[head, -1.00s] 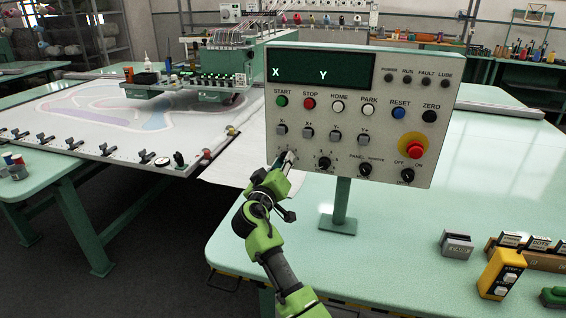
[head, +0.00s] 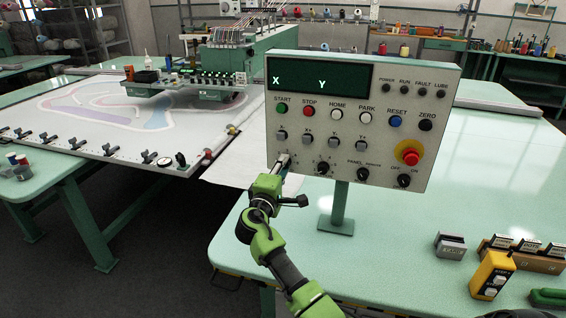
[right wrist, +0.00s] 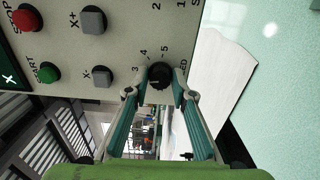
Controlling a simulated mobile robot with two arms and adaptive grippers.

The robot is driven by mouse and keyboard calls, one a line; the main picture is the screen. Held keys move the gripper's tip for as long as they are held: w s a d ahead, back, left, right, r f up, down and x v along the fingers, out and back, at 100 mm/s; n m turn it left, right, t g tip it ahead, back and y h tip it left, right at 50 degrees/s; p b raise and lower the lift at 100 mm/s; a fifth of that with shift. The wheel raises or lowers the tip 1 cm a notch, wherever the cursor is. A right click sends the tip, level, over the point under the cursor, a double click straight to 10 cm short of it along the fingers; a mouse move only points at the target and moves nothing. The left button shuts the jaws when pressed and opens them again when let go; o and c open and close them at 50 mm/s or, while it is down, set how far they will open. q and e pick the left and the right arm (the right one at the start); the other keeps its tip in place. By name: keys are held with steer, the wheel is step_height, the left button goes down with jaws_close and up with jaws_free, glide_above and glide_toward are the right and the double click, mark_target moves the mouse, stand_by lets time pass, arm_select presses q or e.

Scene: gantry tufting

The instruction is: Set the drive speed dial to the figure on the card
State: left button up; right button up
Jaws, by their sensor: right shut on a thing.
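The drive speed dial is a black knob low on the left of the grey control panel (head: 440,150). In the right wrist view the dial (right wrist: 160,74) sits between my fingertips, with figures such as 3, 4 and 5 printed round it. My right gripper (head: 283,164) is shut on the dial; its fingers (right wrist: 157,92) flank the knob. A pale mark shows on the knob, but I cannot tell which figure it meets. In the head view the gripper hides most of this dial. I cannot make out a card with a readable figure. My left gripper is not in view.
Another black dial (head: 323,168) is close to the right of my gripper.

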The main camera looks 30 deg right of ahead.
steer(key=shift+d+r+n+p, duration=0.15)
steer(key=shift+n+p, duration=1.05)
steer(key=shift+n, duration=0.7)
steer(key=shift+a+r+n+p, duration=0.15)
steer(key=shift+n+p, duration=1)
steer(key=shift+n, duration=0.75)
steer(key=shift+d, duration=0.1)
steer(key=o, duration=1.1)
steer(key=shift+w+f, duration=0.1)
steer(key=shift+f, duration=0.15)
steer(key=v, duration=1.2)
